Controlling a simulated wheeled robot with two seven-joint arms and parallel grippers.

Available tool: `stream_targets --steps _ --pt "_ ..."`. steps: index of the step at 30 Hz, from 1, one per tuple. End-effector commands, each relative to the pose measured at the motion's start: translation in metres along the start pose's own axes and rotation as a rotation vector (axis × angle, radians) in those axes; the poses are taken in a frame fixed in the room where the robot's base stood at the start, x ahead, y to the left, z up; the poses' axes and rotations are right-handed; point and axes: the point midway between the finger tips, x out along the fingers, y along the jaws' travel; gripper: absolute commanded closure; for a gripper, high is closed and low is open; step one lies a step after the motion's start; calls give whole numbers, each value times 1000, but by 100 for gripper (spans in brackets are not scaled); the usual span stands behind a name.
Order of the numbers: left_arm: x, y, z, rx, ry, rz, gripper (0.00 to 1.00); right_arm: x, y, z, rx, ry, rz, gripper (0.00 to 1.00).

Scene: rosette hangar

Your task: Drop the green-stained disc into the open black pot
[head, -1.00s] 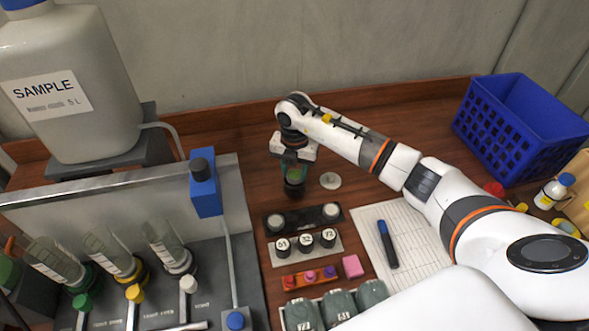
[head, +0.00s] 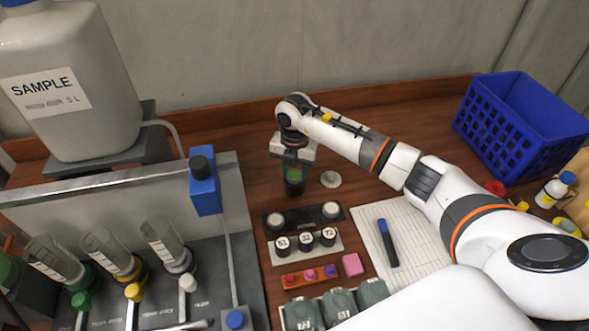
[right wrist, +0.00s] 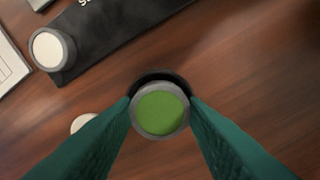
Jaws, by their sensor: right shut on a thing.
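The green-stained disc (right wrist: 161,113), green inside a grey rim, sits between the tips of my right gripper (right wrist: 160,108) in the right wrist view. The gripper is shut on it. In the head view my right gripper (head: 294,170) points down with the green disc (head: 295,175) right over the open black pot (head: 294,188). In the right wrist view the pot's dark rim (right wrist: 160,76) shows behind the disc; the rest of the pot is hidden by the disc and fingers. My left gripper is not in view.
A pale round lid (head: 330,179) lies just right of the pot. A black strip (head: 285,219) with two white discs and a rack of small labelled pots (head: 306,243) lie nearer. A blue crate (head: 520,125) stands back right, a metal stand with bottles (head: 120,260) at left.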

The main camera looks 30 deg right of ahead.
Motion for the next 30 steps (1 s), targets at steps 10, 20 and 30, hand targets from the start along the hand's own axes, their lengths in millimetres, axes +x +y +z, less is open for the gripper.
stream_targets --steps 10,20,30 --pt "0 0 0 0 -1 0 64 0 0 0 0 0 0 55" --pt "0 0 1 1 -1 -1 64 0 0 0 0 0 0 34" --pt "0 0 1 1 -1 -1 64 0 0 0 0 0 0 18"
